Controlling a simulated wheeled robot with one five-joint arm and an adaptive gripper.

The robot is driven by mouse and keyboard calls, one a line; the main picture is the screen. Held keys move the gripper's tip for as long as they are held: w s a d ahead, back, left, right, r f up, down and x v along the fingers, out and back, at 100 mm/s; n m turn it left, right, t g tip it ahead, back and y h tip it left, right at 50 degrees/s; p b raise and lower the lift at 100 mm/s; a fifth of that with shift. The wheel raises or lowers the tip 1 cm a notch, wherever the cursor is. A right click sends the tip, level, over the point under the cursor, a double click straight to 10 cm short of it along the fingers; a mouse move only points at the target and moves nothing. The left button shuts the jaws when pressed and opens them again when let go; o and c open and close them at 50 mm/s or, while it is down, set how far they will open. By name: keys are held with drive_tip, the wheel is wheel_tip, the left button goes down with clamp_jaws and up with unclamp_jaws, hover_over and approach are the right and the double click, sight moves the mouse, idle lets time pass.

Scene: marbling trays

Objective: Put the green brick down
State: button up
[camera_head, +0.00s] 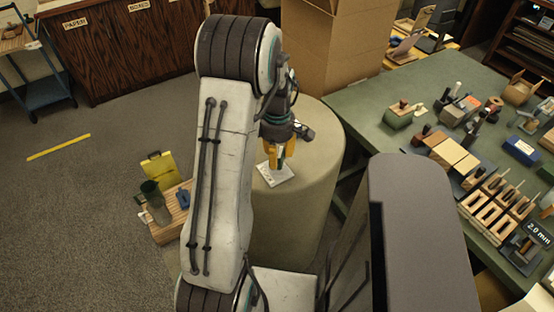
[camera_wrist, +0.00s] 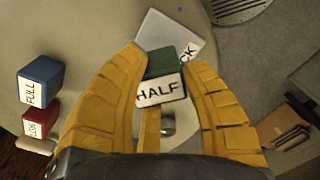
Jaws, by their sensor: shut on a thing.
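The green brick (camera_wrist: 166,64) has a white label reading HALF. In the wrist view it sits between the yellow fingertips of my gripper (camera_wrist: 163,80), which is shut on it. Behind it is a white card (camera_wrist: 160,32) with lettering that ends in CK. In the head view my gripper (camera_head: 280,154) is above the same card (camera_head: 275,175), on the round pedestal (camera_head: 292,215). I cannot tell whether the brick touches the card. My arm and fingers hide the brick in the head view.
A blue block (camera_wrist: 40,78) labelled FULL and a red block (camera_wrist: 40,118) show at left in the wrist view. In the head view a cardboard box (camera_head: 335,50) stands behind the pedestal. A cluttered green table (camera_head: 380,95) is at right; a wooden crate (camera_head: 165,232) is at lower left.

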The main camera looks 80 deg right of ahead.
drive_tip(key=shift+f, duration=1.25)
drive_tip(key=shift+f, duration=0.15)
drive_tip(key=o, duration=1.1)
